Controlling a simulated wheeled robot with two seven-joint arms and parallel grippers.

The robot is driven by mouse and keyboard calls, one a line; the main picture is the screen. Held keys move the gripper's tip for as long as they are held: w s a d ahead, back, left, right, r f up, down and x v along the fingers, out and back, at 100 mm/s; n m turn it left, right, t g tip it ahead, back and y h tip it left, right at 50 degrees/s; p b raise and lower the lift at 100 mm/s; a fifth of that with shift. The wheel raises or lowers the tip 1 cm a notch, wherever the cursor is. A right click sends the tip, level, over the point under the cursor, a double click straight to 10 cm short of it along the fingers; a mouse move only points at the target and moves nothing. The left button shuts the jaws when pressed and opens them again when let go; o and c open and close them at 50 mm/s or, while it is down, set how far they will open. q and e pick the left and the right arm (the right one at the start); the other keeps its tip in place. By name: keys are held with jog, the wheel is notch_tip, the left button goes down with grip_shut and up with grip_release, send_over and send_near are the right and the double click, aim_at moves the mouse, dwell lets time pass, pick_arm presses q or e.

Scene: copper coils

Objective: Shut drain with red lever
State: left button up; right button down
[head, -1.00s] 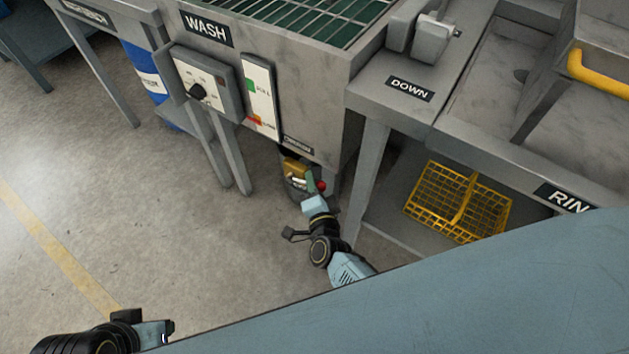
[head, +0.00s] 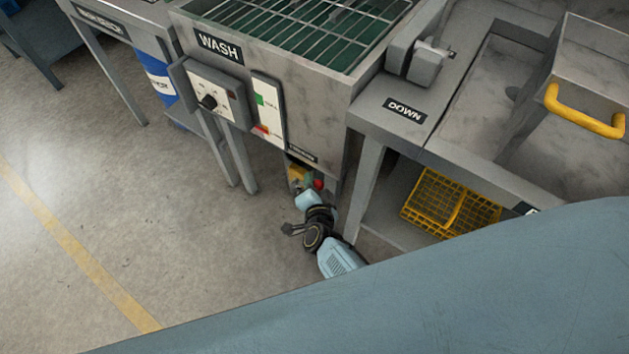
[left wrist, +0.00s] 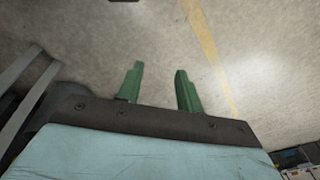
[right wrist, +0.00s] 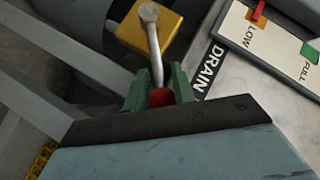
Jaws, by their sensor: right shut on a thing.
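The drain lever shows in the right wrist view as a metal rod (right wrist: 153,45) with a red knob (right wrist: 160,97). The rod runs from a yellow valve block (right wrist: 148,30) to the knob. My right gripper (right wrist: 159,90) is shut on the red knob, its green fingers on either side. In the head view the red knob (head: 318,184) and yellow block (head: 297,178) sit under the wash tank, with my right gripper (head: 309,190) at them. My left gripper (left wrist: 158,88) is open and empty over bare floor in the left wrist view; the head view does not show it.
A DRAIN label (right wrist: 208,68) and a level gauge (right wrist: 275,40) are on the tank beside the lever. A table leg (head: 368,180) stands close right of my right arm. A yellow wire basket (head: 450,203) lies on the lower shelf. Floor at left is clear.

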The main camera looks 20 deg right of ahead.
jog(key=shift+w+r+n+g+p, duration=0.3)
jog(key=shift+r+p, duration=0.2)
jog(key=shift+p, duration=0.25)
pick_arm(q)
jog(key=s+f, duration=0.4)
jog(key=f, duration=0.1)
jog(key=shift+s+a, duration=0.35)
jog(key=shift+g, duration=0.3)
pick_arm(e)
jog(key=shift+w, duration=0.1)
jog(key=c, duration=1.3)
grip_release()
jog(key=shift+o, duration=0.7)
jog(key=shift+a, duration=0.1)
pick_arm(q)
jog(key=shift+r+p, duration=0.1)
jog(key=shift+p, duration=0.2)
pick_arm(e)
jog(key=shift+s, duration=0.25)
